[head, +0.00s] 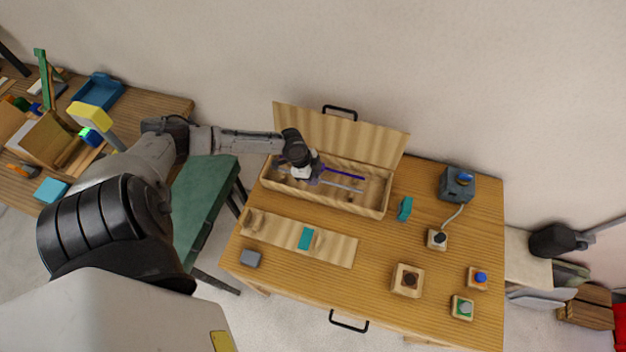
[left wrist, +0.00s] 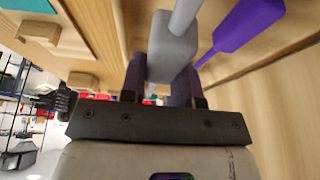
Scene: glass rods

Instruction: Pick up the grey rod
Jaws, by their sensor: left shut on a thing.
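The grey rod (head: 343,186) lies slanted over the open wooden box (head: 373,205) in the head view. In the left wrist view its thick grey end (left wrist: 172,50) is between my left gripper's two fingers, with the thinner shaft running away at the top. My left gripper (head: 312,176) is at the left part of the box and is shut on that end. A purple rod (head: 345,173) lies close beside the grey one; its wide purple end (left wrist: 246,24) is right of my fingers in the left wrist view. Whether the grey rod touches the box floor is unclear.
The box's raised lid (head: 340,132) stands behind it. A wooden board (head: 335,246) with a teal block (head: 306,238) lies in front. A teal piece (head: 405,209) stands right of the box. Button blocks and a grey device (head: 457,184) occupy the table's right side.

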